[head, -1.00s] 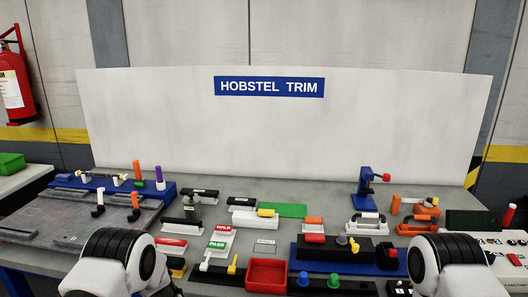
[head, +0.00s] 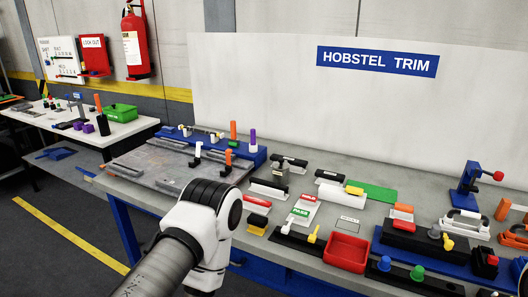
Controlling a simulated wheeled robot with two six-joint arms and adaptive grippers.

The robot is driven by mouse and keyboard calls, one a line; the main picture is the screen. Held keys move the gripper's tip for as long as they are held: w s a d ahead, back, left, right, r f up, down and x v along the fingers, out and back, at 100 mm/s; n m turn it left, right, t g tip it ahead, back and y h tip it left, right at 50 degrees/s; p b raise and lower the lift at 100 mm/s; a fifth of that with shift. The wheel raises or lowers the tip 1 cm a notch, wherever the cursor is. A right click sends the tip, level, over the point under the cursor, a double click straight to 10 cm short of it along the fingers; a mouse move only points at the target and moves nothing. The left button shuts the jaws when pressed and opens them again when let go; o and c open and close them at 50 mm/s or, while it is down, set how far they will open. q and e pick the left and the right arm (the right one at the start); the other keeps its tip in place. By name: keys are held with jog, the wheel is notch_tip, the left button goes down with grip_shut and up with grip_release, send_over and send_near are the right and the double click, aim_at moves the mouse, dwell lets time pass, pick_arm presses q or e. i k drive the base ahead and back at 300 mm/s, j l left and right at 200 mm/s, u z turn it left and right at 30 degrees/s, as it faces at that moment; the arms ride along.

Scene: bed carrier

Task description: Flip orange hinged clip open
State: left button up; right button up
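Several orange parts show, and I cannot tell for sure which is the hinged clip. One orange upright piece (head: 233,130) stands at the blue rail on the left of the bench, and a shorter orange piece (head: 229,157) stands on the grey plate just in front of it. An orange block (head: 403,207) lies right of centre. Another orange piece (head: 503,209) stands near the right edge. My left arm's white and black joint rises in front of the bench, but its gripper is not in view. My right gripper is not in view either.
A grey fixture plate (head: 165,165) lies on the left of the bench. A red bin (head: 346,251) and a black block with blue and green knobs (head: 400,276) are at the front. A side table with a green bin (head: 119,113) stands left, with open floor before it.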

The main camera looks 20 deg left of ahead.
aim_at(229, 151)
jog(key=j+z, duration=1)
jog(key=k+j, duration=0.05)
jog(key=j, duration=0.05)
